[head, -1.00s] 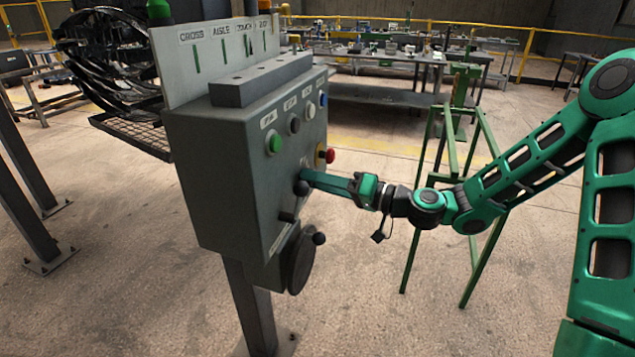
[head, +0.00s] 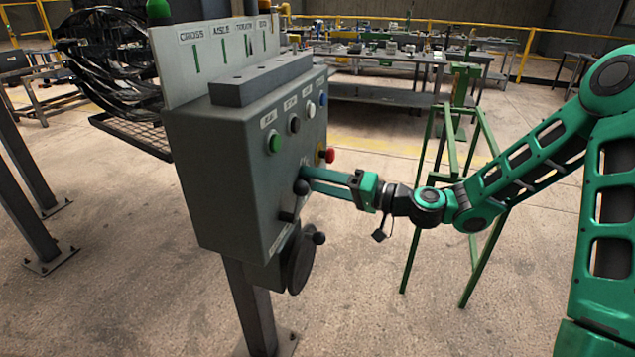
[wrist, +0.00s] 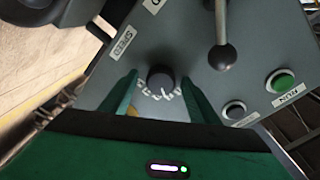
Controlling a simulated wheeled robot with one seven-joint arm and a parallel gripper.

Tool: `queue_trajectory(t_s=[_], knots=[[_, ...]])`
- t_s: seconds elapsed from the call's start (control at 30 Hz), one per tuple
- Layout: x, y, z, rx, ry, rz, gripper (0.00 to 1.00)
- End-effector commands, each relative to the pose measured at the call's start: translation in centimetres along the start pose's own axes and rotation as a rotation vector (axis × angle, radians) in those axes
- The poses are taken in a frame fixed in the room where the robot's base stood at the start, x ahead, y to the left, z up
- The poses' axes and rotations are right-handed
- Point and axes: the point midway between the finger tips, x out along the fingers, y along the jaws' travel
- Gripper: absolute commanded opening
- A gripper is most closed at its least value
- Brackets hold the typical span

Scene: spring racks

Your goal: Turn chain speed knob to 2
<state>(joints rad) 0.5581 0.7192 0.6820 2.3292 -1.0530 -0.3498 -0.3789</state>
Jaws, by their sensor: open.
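The chain speed knob (wrist: 160,78) is a small dark round knob with white digits (wrist: 157,93) in an arc around it, next to a SPEED label (wrist: 122,42). Its pointer setting is too small to read. My gripper (wrist: 160,88) is open, with one green finger on each side of the knob and a gap to it. In the head view my gripper (head: 306,179) reaches the front face of the grey control box (head: 205,180). The knob is not clearly seen there.
A black ball lever (wrist: 222,57) stands beside the knob. In the head view a red emergency button (head: 328,155) is just above my fingers and a black handwheel (head: 298,262) is below.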

Motion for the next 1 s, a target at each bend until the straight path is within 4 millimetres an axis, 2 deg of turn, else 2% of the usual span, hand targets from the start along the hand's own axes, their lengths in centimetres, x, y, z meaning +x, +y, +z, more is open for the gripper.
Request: queue_trajectory(t_s=[0.17,0.5,0.7,1.0], knots=[[-1.1,0.1,0.0,0.001,0.001,0.001,0.55],[-7.2,0.2,-0.1,0.002,0.003,0.004,0.55],[-9.8,0.2,-0.1,0.002,0.001,0.004,0.55],[-10.7,0.2,0.0,0.001,-0.001,0.001,0.55]])
